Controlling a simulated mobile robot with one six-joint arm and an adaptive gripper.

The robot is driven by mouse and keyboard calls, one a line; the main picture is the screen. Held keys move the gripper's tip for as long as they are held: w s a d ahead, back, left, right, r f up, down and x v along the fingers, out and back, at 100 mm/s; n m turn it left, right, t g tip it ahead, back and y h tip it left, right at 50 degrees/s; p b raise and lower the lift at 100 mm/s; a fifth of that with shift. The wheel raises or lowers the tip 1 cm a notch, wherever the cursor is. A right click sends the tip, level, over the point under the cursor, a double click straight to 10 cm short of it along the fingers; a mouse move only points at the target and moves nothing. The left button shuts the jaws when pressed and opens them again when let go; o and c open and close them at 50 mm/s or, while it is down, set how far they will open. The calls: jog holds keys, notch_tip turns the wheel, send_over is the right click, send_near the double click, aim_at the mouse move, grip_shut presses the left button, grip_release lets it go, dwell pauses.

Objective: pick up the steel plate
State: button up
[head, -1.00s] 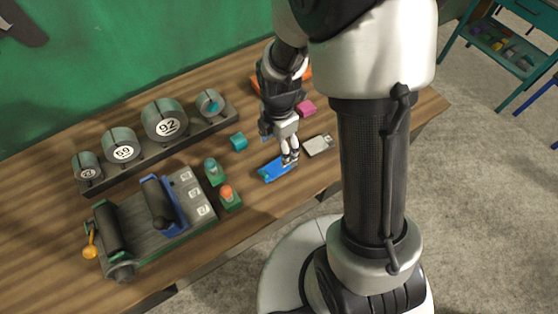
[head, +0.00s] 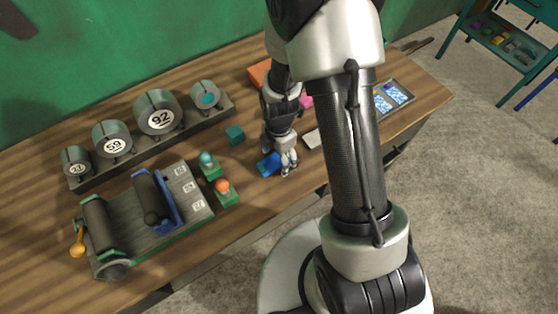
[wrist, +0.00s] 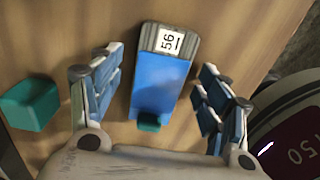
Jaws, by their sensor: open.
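My gripper (head: 285,170) is open and low over a blue flat piece (head: 268,163). In the wrist view the blue piece (wrist: 157,85) lies between my open fingers (wrist: 155,92), with bare wood on both sides. It has a grey end with a white label reading 56 and a small teal tab at its near end. I cannot tell whether the fingers touch the bench.
A teal block (head: 235,134) lies left of the gripper. Two push-button boxes (head: 226,191), a fixture with a lever (head: 150,215) and a rack of numbered cylinders (head: 158,112) stand farther left. A tray with blue-and-white items (head: 393,97) lies at right.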

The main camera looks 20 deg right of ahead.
jog(key=shift+r, duration=0.1)
jog(key=shift+c, duration=0.4)
grip_shut()
dwell(0.4)
